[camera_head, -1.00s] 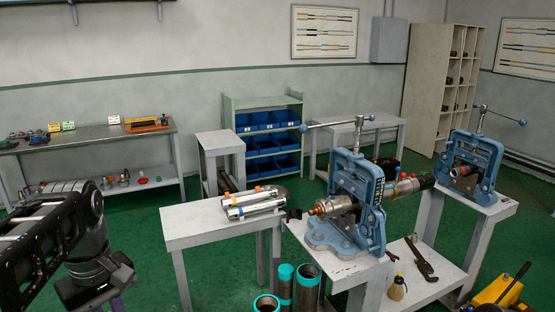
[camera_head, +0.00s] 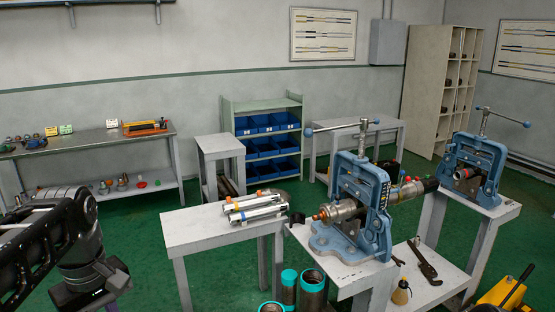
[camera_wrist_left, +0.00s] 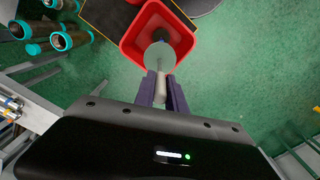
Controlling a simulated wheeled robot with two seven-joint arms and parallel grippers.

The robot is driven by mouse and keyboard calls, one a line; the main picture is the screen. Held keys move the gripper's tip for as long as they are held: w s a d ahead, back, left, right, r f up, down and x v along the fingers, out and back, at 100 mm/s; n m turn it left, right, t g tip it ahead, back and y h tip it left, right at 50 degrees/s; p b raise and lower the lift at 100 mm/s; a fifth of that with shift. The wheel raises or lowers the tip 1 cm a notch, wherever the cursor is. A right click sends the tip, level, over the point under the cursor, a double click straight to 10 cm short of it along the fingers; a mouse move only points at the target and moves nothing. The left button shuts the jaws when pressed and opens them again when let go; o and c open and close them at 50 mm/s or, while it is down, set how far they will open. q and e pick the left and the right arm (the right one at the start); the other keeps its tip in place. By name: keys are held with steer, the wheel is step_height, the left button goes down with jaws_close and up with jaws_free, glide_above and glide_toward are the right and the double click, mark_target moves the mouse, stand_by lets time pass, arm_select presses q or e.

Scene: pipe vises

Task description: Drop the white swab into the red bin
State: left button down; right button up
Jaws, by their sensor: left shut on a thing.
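My left gripper (camera_wrist_left: 161,92) has purple fingers and is shut on the white swab (camera_wrist_left: 160,88), whose pale shaft sits between them in the left wrist view. A pale round disc (camera_wrist_left: 159,57) shows just beyond the fingertips, in line with the shaft; I cannot tell for sure whether it belongs to the swab. The red bin (camera_wrist_left: 129,40) lies below, with the disc overlapping its opening. Something dark is inside the bin. In the head view my left arm is at the lower left, its fingertips cut off by the frame edge, and the bin does not show. My right gripper is not in view.
Teal-capped pipes (camera_wrist_left: 70,40) stand left of the bin. A grey table (camera_head: 205,228) bears metal tubes (camera_head: 255,208). Blue pipe vises (camera_head: 362,205) stand on tables to the right. A mat with a yellow edge (camera_wrist_left: 98,32) lies beside the bin. Green floor is clear right of it.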

arm_select(q)
steer(key=shift+w+d+f, duration=0.1)
steer(key=shift+d+f, duration=0.05)
steer(key=shift+f, duration=0.7)
step_height(320, 180, down, 3)
steer(key=shift+r+b, duration=0.1)
steer(key=shift+b, duration=0.25)
steer(key=shift+f+b, duration=0.45)
steer(key=shift+f, duration=0.2)
